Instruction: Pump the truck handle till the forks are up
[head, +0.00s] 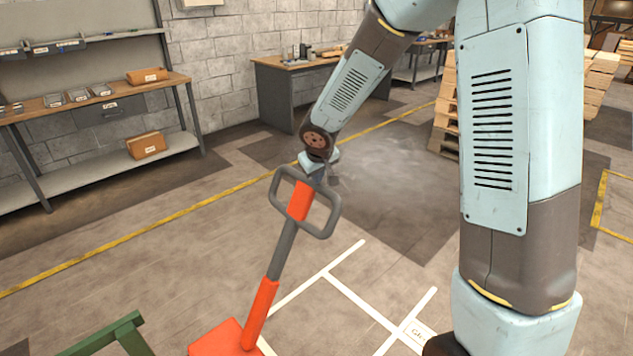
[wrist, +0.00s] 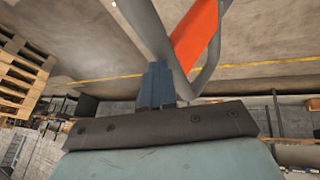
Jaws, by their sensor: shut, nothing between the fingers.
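The truck handle (head: 258,312) is an orange and grey shaft that leans up to the right and ends in a grey loop (head: 332,218) with an orange centre piece. It rises from the orange truck body (head: 222,339) at the bottom edge of the head view. My gripper (head: 318,177) is at the top of the loop. In the wrist view its blue fingers (wrist: 156,82) are together beside the grey loop bar (wrist: 150,30), with nothing held between them. I cannot tell whether they touch the bar. The forks are not visible.
A shelf bench (head: 60,114) with small bins and boxes stands at the left. A grey desk (head: 275,98) is by the back wall. Wooden pallets (head: 447,120) stand at the right. A green frame (head: 105,337) is at bottom left. Floor right of the handle is clear, with white lines.

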